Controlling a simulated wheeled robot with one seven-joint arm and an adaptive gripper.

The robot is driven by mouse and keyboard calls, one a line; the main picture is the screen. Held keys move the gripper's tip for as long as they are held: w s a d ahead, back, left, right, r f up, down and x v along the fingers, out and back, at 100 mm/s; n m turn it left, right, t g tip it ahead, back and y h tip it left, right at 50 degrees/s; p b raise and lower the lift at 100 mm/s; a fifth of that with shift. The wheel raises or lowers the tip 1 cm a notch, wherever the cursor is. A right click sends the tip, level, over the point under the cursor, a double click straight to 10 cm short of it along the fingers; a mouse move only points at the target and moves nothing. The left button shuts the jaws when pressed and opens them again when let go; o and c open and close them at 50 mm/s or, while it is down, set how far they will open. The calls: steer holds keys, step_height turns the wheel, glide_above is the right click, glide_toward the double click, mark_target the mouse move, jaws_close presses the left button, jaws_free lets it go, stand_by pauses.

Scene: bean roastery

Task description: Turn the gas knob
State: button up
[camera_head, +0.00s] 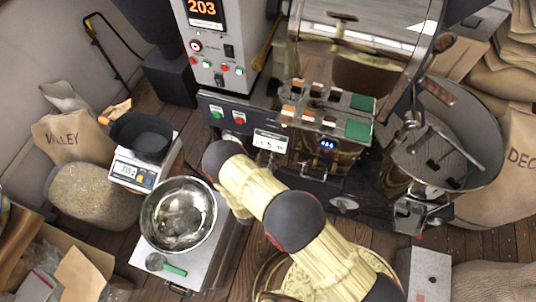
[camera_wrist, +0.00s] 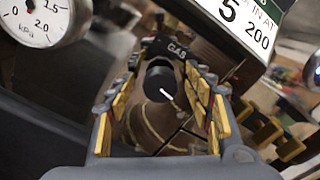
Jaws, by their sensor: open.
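The gas knob (camera_wrist: 160,78) is a round black knob below a black label reading GAS (camera_wrist: 178,50) in the wrist view. A short white mark on it slants toward the lower right. My gripper (camera_wrist: 164,84) is open, with one yellow-padded finger on the left of the knob and one on the right. The knob shows between the fingers; I cannot tell whether either finger touches it. In the head view my arm reaches toward the roaster's front panel (camera_head: 222,108), and the knob and fingers are hidden.
A pressure gauge (camera_wrist: 40,20) is at the upper left of the wrist view, and a white readout (camera_wrist: 250,22) is at the upper right. In the head view, a metal bowl (camera_head: 150,222) and a scale (camera_head: 128,172) are left of my arm. A round cooling tray (camera_head: 480,165) is at the right.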

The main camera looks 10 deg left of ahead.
steer(key=shift+w, duration=0.1)
steer(key=shift+c, duration=1.2)
steer(key=c, duration=0.9)
